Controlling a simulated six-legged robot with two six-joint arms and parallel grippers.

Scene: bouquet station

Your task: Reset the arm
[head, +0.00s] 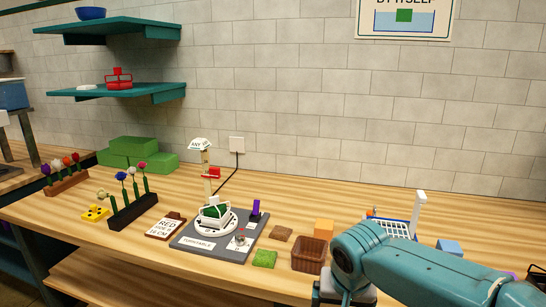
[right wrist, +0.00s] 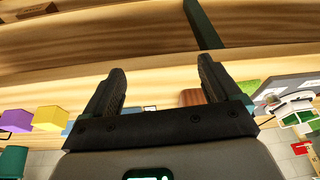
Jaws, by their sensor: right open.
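My right arm (head: 430,270) is teal and reaches in from the right in the head view, over the front of the table. Its wrist end is low in the picture, and its fingertips are cut off or hidden there. In the right wrist view my right gripper (right wrist: 160,80) is open. Its two dark fingers stand well apart with nothing between them but wooden boards behind. My left gripper does not show in either view.
The front left is clear.

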